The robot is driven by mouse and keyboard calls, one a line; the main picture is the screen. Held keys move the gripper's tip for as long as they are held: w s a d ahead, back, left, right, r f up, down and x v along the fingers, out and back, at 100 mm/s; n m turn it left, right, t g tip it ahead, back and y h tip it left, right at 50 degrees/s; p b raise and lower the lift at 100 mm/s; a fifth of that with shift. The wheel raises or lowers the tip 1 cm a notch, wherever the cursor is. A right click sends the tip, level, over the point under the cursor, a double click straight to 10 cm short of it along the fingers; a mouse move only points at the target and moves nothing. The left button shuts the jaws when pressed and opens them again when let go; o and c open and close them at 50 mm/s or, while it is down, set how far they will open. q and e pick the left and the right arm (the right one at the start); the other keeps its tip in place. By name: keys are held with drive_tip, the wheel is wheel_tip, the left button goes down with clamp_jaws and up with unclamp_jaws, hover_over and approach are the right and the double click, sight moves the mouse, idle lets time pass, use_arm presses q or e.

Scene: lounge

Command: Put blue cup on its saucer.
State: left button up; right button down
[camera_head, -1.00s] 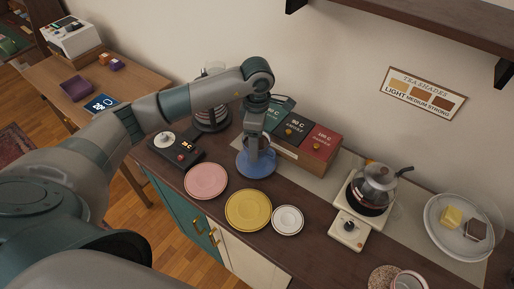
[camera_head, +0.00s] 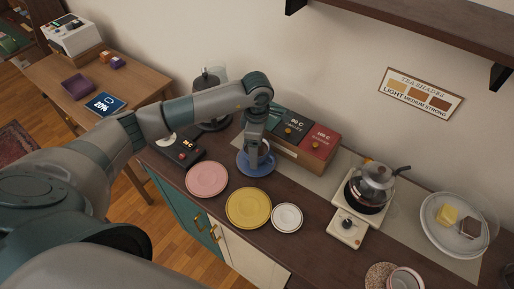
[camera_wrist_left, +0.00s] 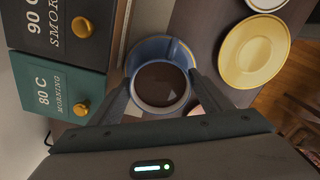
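The blue cup (camera_wrist_left: 160,86), filled with dark liquid, is between the two fingers of my left gripper (camera_wrist_left: 161,80) in the left wrist view. The fingers press against opposite sides of it, and it looks upright. The blue saucer (camera_head: 245,170) lies on the counter right under the cup, and its rim (camera_wrist_left: 140,50) shows around the cup in the wrist view. The cup is at or just above the saucer; I cannot tell whether they touch. In the head view my left gripper (camera_head: 255,158) hides much of the cup. My right gripper is in neither view.
A pink plate (camera_head: 207,179), a yellow plate (camera_head: 248,208) and a white saucer (camera_head: 287,217) lie along the front of the counter (camera_head: 310,248). Tea boxes (camera_head: 318,146) stand close behind the cup. A glass kettle (camera_head: 372,187) is on the right.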

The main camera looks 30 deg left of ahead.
use_arm(q)
drive_tip(key=shift+r, duration=0.35)
wheel_tip(320, 180, up, 12)
drive_tip(key=b, duration=0.5)
drive_tip(key=shift+f, duration=0.2)
idle(0.4)
